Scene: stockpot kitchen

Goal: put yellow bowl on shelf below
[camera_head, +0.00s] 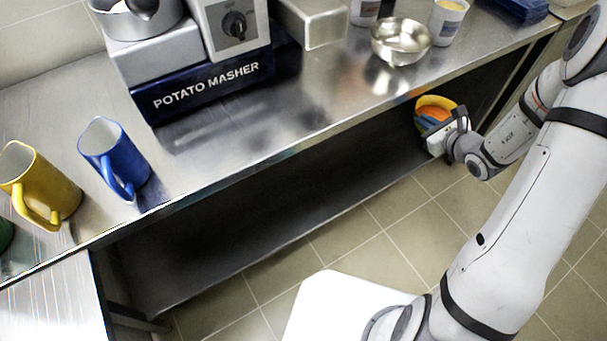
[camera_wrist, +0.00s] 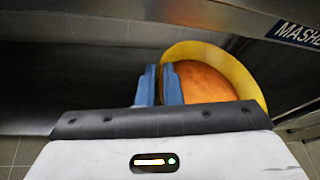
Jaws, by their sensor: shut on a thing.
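The yellow bowl (camera_wrist: 243,79), with an orange inside, shows in the wrist view to the right of centre. My gripper (camera_wrist: 158,84) has its blue fingers shut on the bowl's left wall. In the head view the bowl (camera_head: 438,101) is at the front edge of the steel table, just below the worktop level, with my gripper (camera_head: 437,127) at its near side. The dark lower shelf (camera_head: 260,232) runs under the worktop. I cannot tell whether the bowl touches the shelf.
The steel worktop (camera_head: 215,165) overhangs the shelf. On it stand a blue pitcher (camera_head: 118,160), a yellow pitcher (camera_head: 45,188), a potato masher box (camera_head: 205,88) and a metal bowl (camera_head: 401,42). The visible left and middle of the shelf are clear.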

